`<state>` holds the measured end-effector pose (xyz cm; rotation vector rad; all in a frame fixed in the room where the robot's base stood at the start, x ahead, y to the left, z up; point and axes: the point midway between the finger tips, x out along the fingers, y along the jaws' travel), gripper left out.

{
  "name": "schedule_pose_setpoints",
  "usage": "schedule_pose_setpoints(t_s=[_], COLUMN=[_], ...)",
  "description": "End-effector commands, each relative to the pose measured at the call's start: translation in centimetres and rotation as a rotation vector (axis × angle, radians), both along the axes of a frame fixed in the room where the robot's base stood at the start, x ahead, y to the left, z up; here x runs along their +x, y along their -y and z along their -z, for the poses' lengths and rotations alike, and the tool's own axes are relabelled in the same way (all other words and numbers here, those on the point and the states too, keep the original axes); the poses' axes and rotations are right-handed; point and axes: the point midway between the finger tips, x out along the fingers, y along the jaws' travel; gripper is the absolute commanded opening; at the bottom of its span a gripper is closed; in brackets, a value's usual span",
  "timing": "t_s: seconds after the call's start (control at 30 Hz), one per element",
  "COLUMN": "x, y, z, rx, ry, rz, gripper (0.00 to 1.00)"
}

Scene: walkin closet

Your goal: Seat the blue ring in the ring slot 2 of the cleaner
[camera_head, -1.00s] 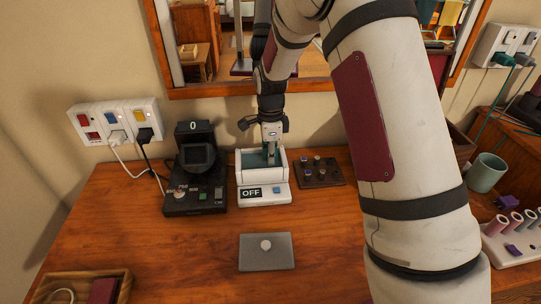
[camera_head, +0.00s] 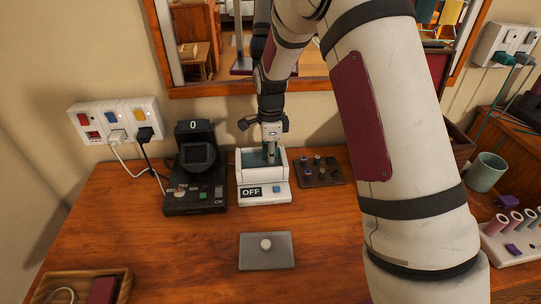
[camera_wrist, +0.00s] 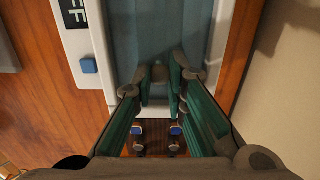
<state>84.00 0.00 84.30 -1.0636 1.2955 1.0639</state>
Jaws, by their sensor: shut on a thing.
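The cleaner (camera_head: 264,194) is a white box with a teal basin and an "OFF" display on its front. It also shows in the wrist view (camera_wrist: 105,75), with a blue button (camera_wrist: 89,66). My gripper (camera_head: 271,155) points down at the basin, over its right part. In the wrist view its green-padded fingers (camera_wrist: 161,88) are close together around a small greyish thing (camera_wrist: 159,73). I take this to be the blue ring, but its blue part is hidden. The slots inside the basin cannot be made out.
A dark board (camera_head: 320,178) with several small rings stands right of the cleaner. A black device (camera_head: 196,195) reading 0 stands left. A grey plate (camera_head: 267,255) lies in front. A green cup (camera_head: 486,172) is at the right. The table front is mostly clear.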

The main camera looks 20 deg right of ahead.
Motion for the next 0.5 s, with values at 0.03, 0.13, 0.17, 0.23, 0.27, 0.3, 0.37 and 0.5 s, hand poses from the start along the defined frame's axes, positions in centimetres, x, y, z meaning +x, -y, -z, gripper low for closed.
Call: schedule_pose_setpoints(t_s=[0.03,0.13,0.17,0.23,0.27,0.3,0.37,0.5], x=[0.00,0.00,0.00,0.00,0.00,0.00,0.00,0.00], y=[0.00,-0.01,-0.01,0.00,0.00,0.00,0.00,0.00], z=[0.09,0.20,0.23,0.31,0.34,0.39,0.45,0.60], rx=[0.000,0.000,0.000,0.000,0.000,0.000,0.000,0.000], ry=[0.000,0.000,0.000,0.000,0.000,0.000,0.000,-0.001], rz=[0.000,0.000,0.000,0.000,0.000,0.000,0.000,0.000], gripper=[0.00,0.00,0.00,0.00,0.00,0.00,0.00,0.00])
